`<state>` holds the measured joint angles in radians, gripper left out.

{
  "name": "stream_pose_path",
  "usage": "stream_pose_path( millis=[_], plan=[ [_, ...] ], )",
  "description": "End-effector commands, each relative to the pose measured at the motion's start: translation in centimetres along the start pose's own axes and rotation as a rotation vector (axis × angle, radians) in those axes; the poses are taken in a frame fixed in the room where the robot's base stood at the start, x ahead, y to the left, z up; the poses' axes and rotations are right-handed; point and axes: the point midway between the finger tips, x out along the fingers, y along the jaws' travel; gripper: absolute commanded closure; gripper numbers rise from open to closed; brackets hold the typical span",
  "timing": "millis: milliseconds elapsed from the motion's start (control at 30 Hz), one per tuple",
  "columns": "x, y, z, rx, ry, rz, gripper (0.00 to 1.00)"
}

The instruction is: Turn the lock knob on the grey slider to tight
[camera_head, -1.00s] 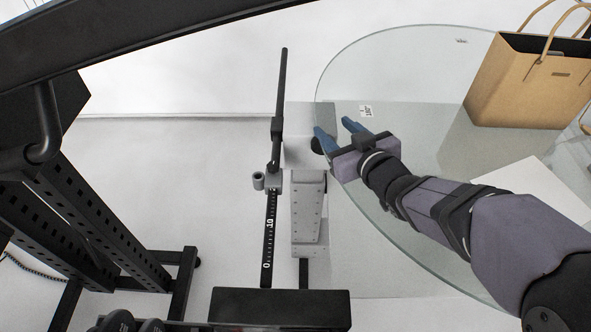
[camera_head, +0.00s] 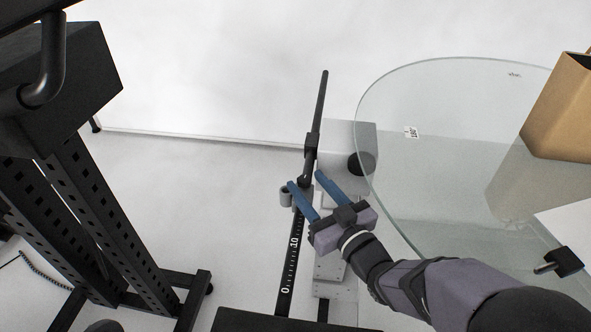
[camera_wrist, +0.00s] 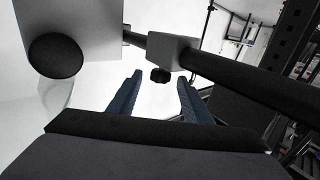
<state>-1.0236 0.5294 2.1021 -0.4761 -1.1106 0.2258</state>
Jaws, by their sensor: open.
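The grey slider (camera_wrist: 172,52) is a block on the black rail in the wrist view. Its small black lock knob (camera_wrist: 160,75) faces my gripper and appears between the fingertips, apart from them. In the head view the slider is partly behind my fingers, with its grey cylinder (camera_head: 286,196) showing just left of them. The lock knob cannot be made out there. My gripper (camera_head: 305,179) has two blue fingers, spread apart and empty, at the slider; they also show in the wrist view (camera_wrist: 160,77). Whether the knob is tight cannot be seen.
The scale rail (camera_head: 291,262) runs toward me. A black clamp (camera_head: 311,144) sits on its far part. A tan bag (camera_head: 562,110) stands right; a black rack (camera_head: 95,205) left.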

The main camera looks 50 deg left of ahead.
Motion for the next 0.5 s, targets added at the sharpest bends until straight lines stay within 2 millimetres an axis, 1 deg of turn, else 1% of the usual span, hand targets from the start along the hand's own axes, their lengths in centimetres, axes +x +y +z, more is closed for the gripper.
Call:
stream_pose_path(
  millis=[300, 500],
  plan=[
    [3.7, -0.1, 0.0, 0.000, -0.001, -0.001, 0.55],
    [5.7, -0.1, 0.0, -0.001, -0.001, -0.001, 0.55]
  ],
)
